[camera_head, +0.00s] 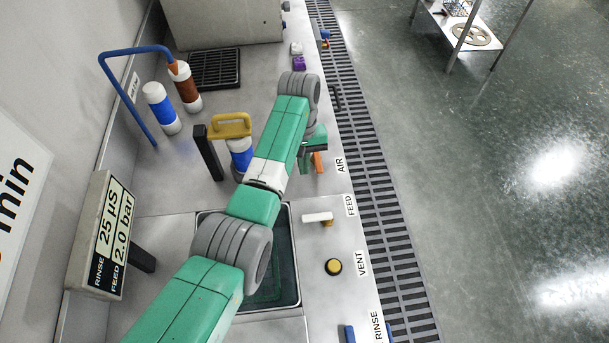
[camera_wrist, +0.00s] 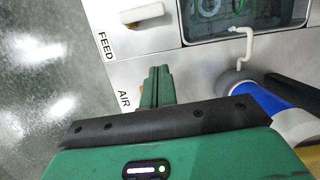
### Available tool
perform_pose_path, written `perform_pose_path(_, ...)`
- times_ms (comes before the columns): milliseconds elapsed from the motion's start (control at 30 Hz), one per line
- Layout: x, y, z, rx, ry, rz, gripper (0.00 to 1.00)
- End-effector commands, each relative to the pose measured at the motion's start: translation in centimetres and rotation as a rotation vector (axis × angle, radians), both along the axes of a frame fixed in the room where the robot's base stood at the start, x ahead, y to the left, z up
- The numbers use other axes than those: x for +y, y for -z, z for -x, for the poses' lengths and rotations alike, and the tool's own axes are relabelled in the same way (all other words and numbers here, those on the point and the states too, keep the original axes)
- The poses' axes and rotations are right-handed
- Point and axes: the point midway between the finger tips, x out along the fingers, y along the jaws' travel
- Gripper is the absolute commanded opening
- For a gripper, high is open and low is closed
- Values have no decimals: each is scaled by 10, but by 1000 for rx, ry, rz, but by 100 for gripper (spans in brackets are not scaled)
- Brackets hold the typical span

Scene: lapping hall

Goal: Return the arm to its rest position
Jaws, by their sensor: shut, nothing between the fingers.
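My green arm reaches across the steel bench in the camera_head view, bent at its far joint. My gripper (camera_wrist: 157,88) shows in the wrist view with its green fingers together and nothing between them. It is over the bench near the AIR label (camera_wrist: 124,98).
A blue and white cylinder (camera_head: 240,152) stands left of my arm under a yellow bracket (camera_head: 230,126). A sink (camera_head: 290,285) lies beneath the arm. A white FEED lever (camera_head: 318,218) and a yellow VENT knob (camera_head: 333,266) line the bench's right edge. Open floor lies beyond the grating.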

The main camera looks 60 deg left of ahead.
Motion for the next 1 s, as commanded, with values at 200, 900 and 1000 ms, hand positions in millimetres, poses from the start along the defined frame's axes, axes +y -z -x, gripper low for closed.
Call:
perform_pose_path(200,1,-3,0,0,0,0,0)
perform_pose_path(900,-102,-152,-195,-657,424,-609,0)
perform_pose_path(1000,-158,-219,-221,-875,523,-776,0)
